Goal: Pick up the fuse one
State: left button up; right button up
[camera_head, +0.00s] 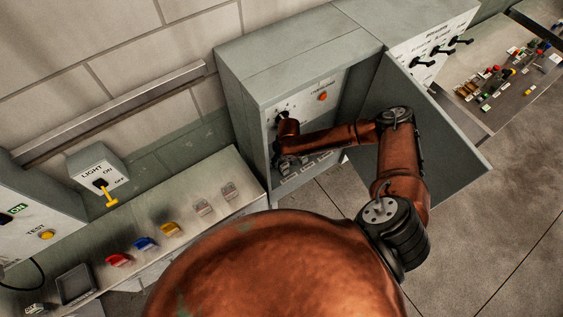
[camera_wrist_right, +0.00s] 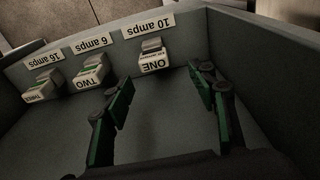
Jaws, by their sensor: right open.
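Fuse one (camera_wrist_right: 153,60) is a pale block marked ONE, under the 10 amps label. In the right wrist view it appears upside down at the upper middle. My right gripper (camera_wrist_right: 160,105) is open, with its two green-padded fingers apart. Fuse one lies beyond the fingertips, between their lines, and is not touched. In the head view my right arm reaches into the open grey cabinet (camera_head: 300,55); the right gripper is mostly hidden there by the arm. My left gripper is not in view.
Fuse two (camera_wrist_right: 91,72) and fuse three (camera_wrist_right: 43,86) sit in a row beside fuse one. The open cabinet door (camera_head: 440,135) stands close to my right arm. A bench (camera_head: 200,245) with coloured switches and a light switch box (camera_head: 97,168) are at left.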

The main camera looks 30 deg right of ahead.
aim_at(285, 165)
jog(key=f, duration=0.1)
jog(key=f+p, duration=0.1)
jog(key=f, duration=0.1)
jog(key=shift+s+d+f, duration=0.2)
jog(key=shift+d, duration=0.15)
jog(key=shift+w+f, duration=0.15)
jog(key=shift+f, duration=0.5)
jog(key=shift+w+f, duration=0.15)
jog(key=shift+f, duration=0.85)
jog(key=c, duration=0.9)
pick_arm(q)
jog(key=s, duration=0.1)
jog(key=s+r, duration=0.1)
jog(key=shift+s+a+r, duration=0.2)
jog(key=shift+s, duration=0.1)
pick_arm(e)
jog(key=shift+c, duration=0.9)
